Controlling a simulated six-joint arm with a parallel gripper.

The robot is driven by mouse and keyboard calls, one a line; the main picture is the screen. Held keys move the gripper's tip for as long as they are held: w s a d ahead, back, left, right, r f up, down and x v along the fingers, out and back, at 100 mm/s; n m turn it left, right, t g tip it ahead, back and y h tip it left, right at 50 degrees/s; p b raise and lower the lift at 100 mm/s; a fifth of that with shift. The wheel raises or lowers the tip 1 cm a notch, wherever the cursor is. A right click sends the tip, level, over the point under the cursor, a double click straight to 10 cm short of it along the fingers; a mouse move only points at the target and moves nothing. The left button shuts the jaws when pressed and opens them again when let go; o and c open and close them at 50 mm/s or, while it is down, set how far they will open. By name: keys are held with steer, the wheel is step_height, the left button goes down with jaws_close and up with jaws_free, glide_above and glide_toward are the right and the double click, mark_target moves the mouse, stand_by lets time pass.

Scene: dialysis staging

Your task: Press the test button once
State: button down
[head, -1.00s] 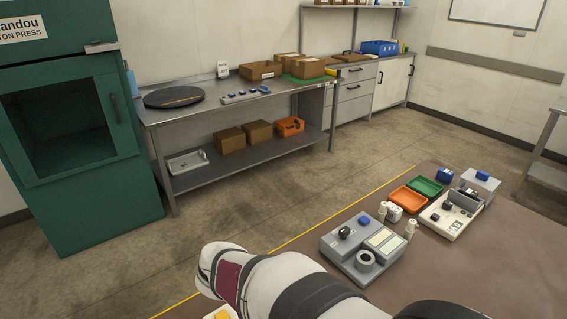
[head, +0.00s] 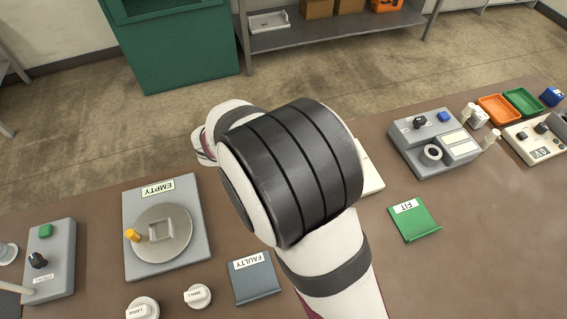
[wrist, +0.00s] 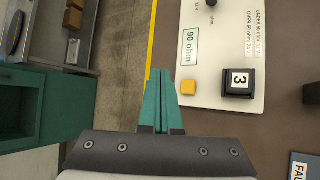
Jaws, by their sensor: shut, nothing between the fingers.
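In the wrist view a square yellow button (wrist: 188,87) sits at the near left corner of a white panel (wrist: 215,60) with a "90 ohm" label. No "test" label is readable on it. My gripper (wrist: 160,75) is shut and empty; its teal fingers are just left of the yellow button in the picture, apart from it in the image. Their height above it is unclear. In the head view my arm hides the gripper and the button; only an edge of the panel (head: 371,178) shows.
The head view shows a grey tester with a blue button (head: 443,116), a green FIT plate (head: 413,222), a FAULTY plate (head: 256,281), an EMPTY plate with a turntable (head: 197,211) and a grey box with a green button (head: 45,231). Brown table shows between them.

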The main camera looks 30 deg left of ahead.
step_height(320, 180, down, 8)
steer(key=shift+f, duration=0.15)
stand_by(0.3)
steer(key=shift+f, duration=0.1)
stand_by(1.8)
steer(key=shift+f, duration=0.3)
steer(key=shift+f, duration=0.5)
stand_by(0.6)
steer(key=shift+r, duration=0.9)
steer(key=shift+r, duration=0.15)
steer(key=shift+r, duration=2.4)
